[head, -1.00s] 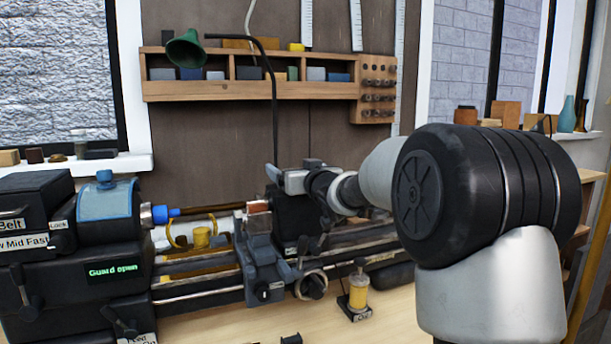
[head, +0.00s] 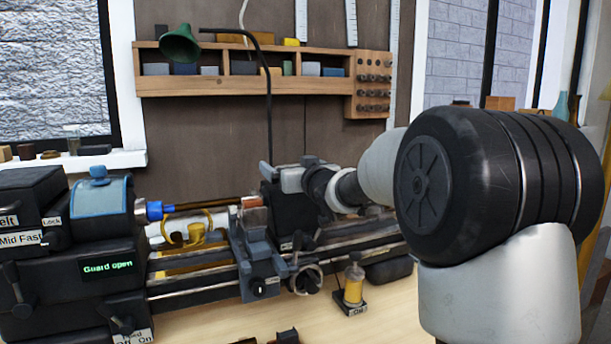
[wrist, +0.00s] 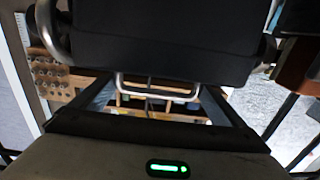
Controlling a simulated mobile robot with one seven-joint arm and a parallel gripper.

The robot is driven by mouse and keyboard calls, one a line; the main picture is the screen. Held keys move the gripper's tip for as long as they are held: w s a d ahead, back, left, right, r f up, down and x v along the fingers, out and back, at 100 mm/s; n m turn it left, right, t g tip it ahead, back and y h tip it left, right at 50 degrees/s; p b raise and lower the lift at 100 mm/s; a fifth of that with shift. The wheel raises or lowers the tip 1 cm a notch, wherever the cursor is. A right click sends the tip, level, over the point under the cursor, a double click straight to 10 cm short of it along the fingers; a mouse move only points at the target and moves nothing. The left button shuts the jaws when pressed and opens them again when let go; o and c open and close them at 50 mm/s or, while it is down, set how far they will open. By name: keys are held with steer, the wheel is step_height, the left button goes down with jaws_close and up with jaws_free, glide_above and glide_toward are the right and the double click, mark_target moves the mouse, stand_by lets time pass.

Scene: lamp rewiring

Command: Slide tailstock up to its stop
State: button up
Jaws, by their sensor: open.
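The lathe's tailstock (head: 286,207) is a dark block on the bed rails, right of and behind the tool post (head: 254,216). My gripper (head: 293,178) is at the top of the tailstock, its far side hidden. In the wrist view, a large dark block (wrist: 165,45), likely the tailstock, fills the upper middle in front of my open fingers. I cannot tell whether they touch it. The stop is not distinguishable.
The headstock (head: 90,255) with a "Guard open" display stands at left, with a blue-tipped chuck end (head: 154,210). The bed rails (head: 195,283) run right. A yellow oiler (head: 353,285) stands in front. A wooden shelf (head: 225,86) hangs behind.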

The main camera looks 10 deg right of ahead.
steer(key=s+d+p, duration=0.1)
steer(key=s+d, duration=0.2)
steer(key=s, duration=1.2)
steer(key=shift+r+p, duration=0.1)
steer(key=shift+p, duration=0.2)
